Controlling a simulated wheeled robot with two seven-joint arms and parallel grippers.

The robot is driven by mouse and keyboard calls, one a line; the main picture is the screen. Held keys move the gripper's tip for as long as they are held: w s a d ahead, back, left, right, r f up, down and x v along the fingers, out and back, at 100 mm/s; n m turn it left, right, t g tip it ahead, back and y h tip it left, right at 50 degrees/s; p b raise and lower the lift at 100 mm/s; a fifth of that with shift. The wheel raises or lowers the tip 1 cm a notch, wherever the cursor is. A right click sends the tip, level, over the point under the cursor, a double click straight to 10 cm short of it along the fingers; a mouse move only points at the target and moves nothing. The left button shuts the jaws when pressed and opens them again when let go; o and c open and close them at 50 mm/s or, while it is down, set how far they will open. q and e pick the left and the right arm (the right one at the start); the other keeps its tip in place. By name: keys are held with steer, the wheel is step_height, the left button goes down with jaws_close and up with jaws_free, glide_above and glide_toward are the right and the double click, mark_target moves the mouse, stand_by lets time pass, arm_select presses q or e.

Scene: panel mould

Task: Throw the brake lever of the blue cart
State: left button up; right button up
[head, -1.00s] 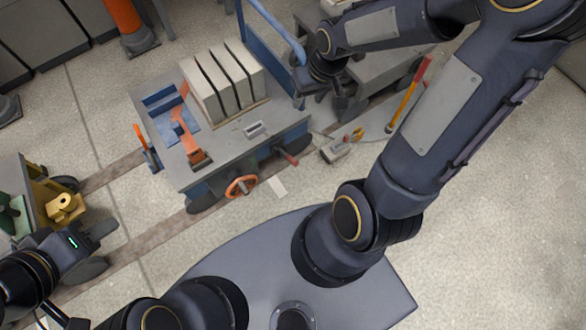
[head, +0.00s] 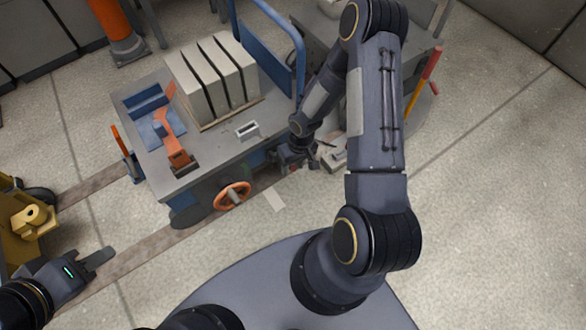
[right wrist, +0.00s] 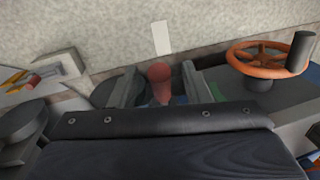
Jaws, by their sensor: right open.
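The blue cart (head: 215,160) has a grey top and stands left of centre in the head view. In the right wrist view a lever with a red grip (right wrist: 160,82), apparently the brake lever, stands out from the cart's side. My right gripper (head: 300,160) is low beside the cart's near right corner and hides that lever in the head view. In the right wrist view its open fingers (right wrist: 158,90) are on either side of the red grip; contact cannot be told. My left gripper (head: 100,257) is at the lower left, away from the cart, its opening unclear.
An orange handwheel (head: 232,195) is on the cart's near side, left of the lever. Grey panels (head: 212,75) and an orange clamp (head: 176,150) are on top. A grey box (head: 334,158) lies right of my gripper. A yellow lever with red grip (head: 430,65) stands farther right.

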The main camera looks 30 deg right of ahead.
steer(key=shift+a+f, duration=0.1)
steer(key=shift+f, duration=0.55)
jaws_close()
